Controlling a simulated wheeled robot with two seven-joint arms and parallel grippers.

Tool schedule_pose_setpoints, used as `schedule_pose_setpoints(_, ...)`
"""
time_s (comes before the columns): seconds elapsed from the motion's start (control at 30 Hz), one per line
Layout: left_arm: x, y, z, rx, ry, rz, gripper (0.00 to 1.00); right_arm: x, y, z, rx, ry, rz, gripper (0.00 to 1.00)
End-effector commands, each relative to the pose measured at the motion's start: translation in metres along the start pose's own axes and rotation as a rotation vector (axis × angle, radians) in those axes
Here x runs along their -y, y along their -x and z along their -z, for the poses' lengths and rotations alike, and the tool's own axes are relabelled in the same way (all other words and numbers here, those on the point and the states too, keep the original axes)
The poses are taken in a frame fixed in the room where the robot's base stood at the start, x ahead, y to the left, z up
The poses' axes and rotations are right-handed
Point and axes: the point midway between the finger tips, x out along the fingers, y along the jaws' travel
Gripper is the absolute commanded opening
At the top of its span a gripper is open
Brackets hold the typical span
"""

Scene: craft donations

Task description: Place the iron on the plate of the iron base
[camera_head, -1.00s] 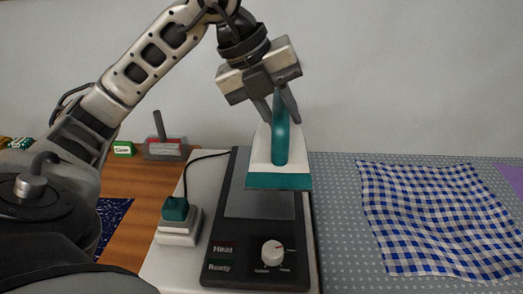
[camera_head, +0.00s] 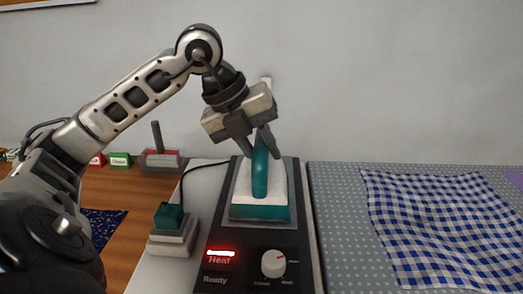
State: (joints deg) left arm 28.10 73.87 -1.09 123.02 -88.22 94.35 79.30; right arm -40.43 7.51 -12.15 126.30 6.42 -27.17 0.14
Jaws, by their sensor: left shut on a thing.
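The iron (camera_head: 260,212), white and teal with a teal handle, appears to rest flat on the grey plate (camera_head: 293,200) of the black iron base (camera_head: 303,244). My left gripper (camera_head: 262,152) is shut on the iron's handle from above. The fingers hide the top of the handle. The base's front has a white dial (camera_head: 273,263) and a red light glowing at the "Heat" label (camera_head: 221,254). The "Ready" label shows no light. My right gripper is not in view.
A teal plug-like block (camera_head: 168,216) on a white stand is left of the base, with a black cable behind it. A blue checked cloth (camera_head: 430,225) lies on the grey dotted surface at right. Small labelled blocks (camera_head: 120,160) stand on the wooden table at left.

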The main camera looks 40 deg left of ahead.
Motion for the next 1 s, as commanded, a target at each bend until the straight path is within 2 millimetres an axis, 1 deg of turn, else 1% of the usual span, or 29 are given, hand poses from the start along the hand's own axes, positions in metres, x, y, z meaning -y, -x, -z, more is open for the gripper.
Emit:
schedule_pose_setpoints(0.03, 0.002, 0.002, -0.001, 0.005, -0.001, 0.006, 0.00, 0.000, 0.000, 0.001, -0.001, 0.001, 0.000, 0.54)
schedule_pose_setpoints(0.17, 0.000, 0.000, -0.001, 0.005, -0.001, 0.006, 0.00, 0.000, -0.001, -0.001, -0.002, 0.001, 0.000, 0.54)
schedule_pose_setpoints(0.2, -0.001, -0.001, 0.000, 0.000, 0.000, 0.000, 0.32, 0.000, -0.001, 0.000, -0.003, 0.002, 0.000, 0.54)
schedule_pose_setpoints(0.23, 0.000, -0.001, 0.000, 0.000, 0.000, 0.000, 0.41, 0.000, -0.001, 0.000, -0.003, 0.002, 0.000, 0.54)
schedule_pose_setpoints(0.27, 0.000, -0.001, 0.000, 0.000, 0.000, 0.000, 0.46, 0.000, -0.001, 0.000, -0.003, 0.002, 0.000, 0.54)
schedule_pose_setpoints(0.53, 0.000, 0.000, 0.000, 0.000, 0.000, 0.000, 0.46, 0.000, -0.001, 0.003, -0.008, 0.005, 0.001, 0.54)
schedule_pose_setpoints(0.67, 0.001, 0.008, -0.001, 0.002, 0.001, 0.000, 0.46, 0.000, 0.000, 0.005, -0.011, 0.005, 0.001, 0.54)
schedule_pose_setpoints(0.77, 0.001, 0.025, -0.001, 0.005, 0.001, 0.001, 0.46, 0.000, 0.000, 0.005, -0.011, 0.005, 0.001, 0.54)
schedule_pose_setpoints(1.0, 0.001, 0.078, -0.001, 0.006, 0.001, 0.001, 0.46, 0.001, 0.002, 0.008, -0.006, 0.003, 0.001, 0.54)
